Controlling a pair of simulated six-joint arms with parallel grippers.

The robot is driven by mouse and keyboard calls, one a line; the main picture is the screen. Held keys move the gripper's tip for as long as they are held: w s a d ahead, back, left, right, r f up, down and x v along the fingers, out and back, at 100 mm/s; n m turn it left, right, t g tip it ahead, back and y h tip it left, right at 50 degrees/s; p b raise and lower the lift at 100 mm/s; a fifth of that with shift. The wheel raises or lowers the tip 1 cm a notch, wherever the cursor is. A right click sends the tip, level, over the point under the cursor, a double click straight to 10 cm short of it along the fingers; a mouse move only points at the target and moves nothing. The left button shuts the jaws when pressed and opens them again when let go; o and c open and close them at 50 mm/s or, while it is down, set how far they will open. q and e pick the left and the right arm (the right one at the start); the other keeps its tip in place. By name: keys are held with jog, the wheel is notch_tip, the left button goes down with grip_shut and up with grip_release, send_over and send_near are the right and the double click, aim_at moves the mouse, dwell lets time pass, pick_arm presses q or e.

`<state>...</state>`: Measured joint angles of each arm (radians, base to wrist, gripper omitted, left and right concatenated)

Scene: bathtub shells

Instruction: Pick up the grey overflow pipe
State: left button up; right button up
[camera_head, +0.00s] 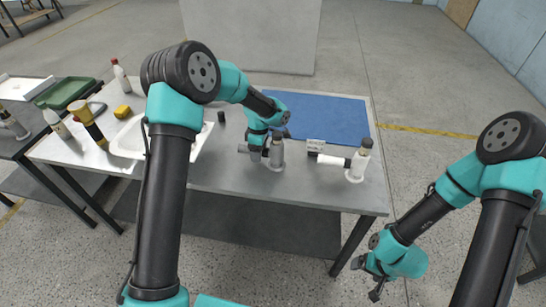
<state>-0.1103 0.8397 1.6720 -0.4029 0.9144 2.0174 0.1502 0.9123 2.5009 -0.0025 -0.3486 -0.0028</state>
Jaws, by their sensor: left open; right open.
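The grey overflow pipe (277,157) appears to be the upright grey fitting on a round pale base, near the table's front middle. A short grey arm seems to stick out to its left. My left gripper (262,146) is open just above and beside it, partly hiding it; I cannot tell whether they touch. A similar white pipe fitting (357,165) with a dark cap and a white side arm stands to the right. My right gripper (372,278) is open and empty, low in front of the table's right end.
A blue mat (335,112) covers the table's back right. A white tub shell (124,142) lies on the left, partly behind my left arm. The grey table's (225,175) front strip is clear.

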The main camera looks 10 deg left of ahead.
pick_arm(q)
jog(key=shift+f, duration=0.1)
dwell(0.3)
jog(key=c, duration=1.1)
